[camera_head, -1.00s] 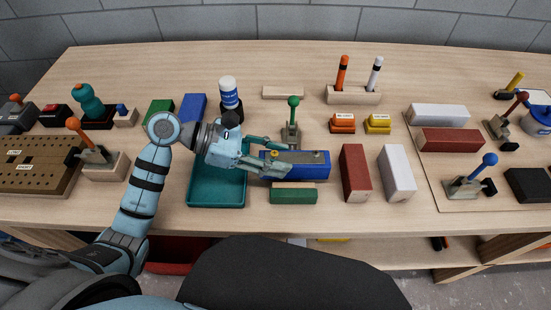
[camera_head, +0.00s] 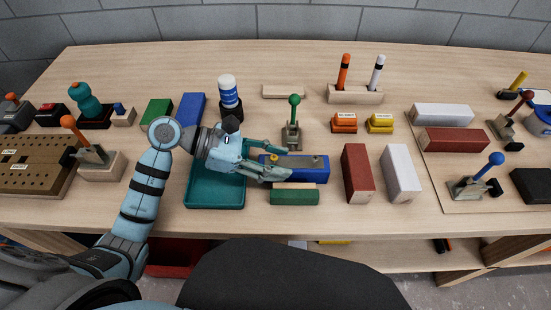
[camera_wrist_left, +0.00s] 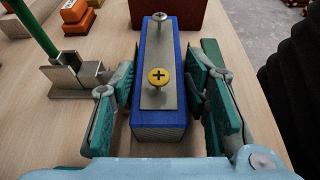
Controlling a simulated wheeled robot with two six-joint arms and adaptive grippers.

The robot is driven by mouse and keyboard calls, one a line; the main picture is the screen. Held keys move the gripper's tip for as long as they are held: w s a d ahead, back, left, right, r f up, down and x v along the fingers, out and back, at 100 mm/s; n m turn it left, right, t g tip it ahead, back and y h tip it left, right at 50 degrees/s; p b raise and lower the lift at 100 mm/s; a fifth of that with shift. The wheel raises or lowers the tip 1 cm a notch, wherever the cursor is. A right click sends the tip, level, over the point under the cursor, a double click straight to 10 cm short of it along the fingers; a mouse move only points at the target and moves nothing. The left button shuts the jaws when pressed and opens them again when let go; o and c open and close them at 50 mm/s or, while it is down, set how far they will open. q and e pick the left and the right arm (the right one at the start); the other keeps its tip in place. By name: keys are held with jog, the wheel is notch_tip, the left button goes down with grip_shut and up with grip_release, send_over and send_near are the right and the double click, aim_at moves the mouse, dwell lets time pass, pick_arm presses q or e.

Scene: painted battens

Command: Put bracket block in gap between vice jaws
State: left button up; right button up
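The bracket block appears to be the blue block (camera_head: 310,172) with a grey metal plate and two screws on top. It lies on the table. In the left wrist view the blue block (camera_wrist_left: 160,122) sits between my fingers, one screw head yellow. My left gripper (camera_head: 287,161) is open, one finger on each long side of the block. In the wrist view the gripper (camera_wrist_left: 158,80) shows narrow gaps beside the block. I cannot clearly identify the vice jaws. A red block (camera_head: 357,173) and a white block (camera_head: 400,174) stand apart to the right. My right gripper is out of view.
A green block (camera_head: 294,195) lies in front of the blue block. A green-handled clamp (camera_head: 292,130) stands behind it. A teal tray (camera_head: 214,203) lies under my left wrist. Orange (camera_head: 344,124) and yellow (camera_head: 380,124) labelled pieces stand behind.

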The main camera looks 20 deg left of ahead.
pick_arm(q)
jog(key=shift+s, duration=0.2)
dwell(0.3)
jog(key=shift+r+p, duration=0.45)
jog(key=shift+p, duration=0.05)
jog(key=shift+r+p, duration=0.5)
jog(key=shift+p, duration=0.1)
jog(key=b+v, duration=0.1)
jog(key=v, duration=1)
jog(key=shift+a, duration=0.4)
